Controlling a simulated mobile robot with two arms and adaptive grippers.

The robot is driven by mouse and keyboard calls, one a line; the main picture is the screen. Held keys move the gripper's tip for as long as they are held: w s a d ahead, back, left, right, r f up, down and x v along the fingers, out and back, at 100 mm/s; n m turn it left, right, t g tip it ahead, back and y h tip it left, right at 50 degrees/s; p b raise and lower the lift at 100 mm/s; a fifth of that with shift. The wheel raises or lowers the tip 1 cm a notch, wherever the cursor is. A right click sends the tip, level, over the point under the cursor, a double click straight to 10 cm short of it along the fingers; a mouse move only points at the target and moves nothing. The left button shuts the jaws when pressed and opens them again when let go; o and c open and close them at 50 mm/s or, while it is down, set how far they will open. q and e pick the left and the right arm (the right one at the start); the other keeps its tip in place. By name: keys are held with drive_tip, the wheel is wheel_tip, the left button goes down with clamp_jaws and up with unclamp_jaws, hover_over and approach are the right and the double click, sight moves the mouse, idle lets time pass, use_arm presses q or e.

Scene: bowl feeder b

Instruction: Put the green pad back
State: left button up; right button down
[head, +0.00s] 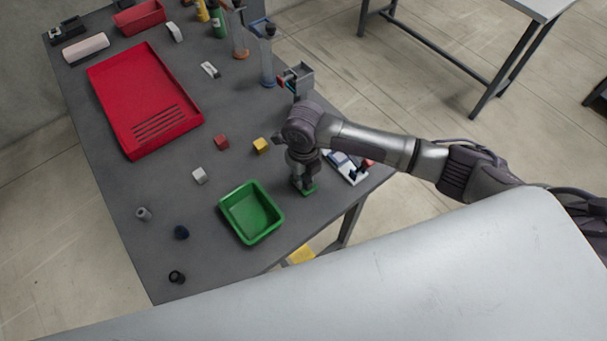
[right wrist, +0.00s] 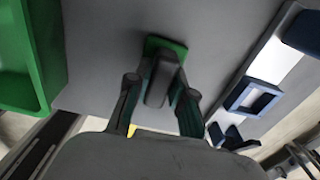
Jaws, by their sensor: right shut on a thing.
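The green pad (head: 308,190) is at the table's right part, just under my right gripper (head: 303,184). In the right wrist view the green pad (right wrist: 166,46) shows as a flat green plate with a grey block-like handle (right wrist: 161,80) on it. My right gripper (right wrist: 160,105) has its two fingers on either side of this handle and is shut on it. The pad appears at or very near the table surface; I cannot tell if it touches. My left gripper is not in view.
A green bin (head: 251,212) stands just left of the pad. A white holder with blue parts (head: 346,167) lies to its right, near the table edge. A yellow cube (head: 260,145), a red cube (head: 222,142) and a red tray (head: 146,100) are farther left.

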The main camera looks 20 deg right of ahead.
sight(303, 176)
drive_tip(key=shift+f, duration=0.1)
drive_tip(key=c, duration=1)
unclamp_jaws()
wheel_tip(303, 176, up, 12)
drive_tip(key=shift+r+b, duration=0.15)
drive_tip(key=shift+b, duration=0.4)
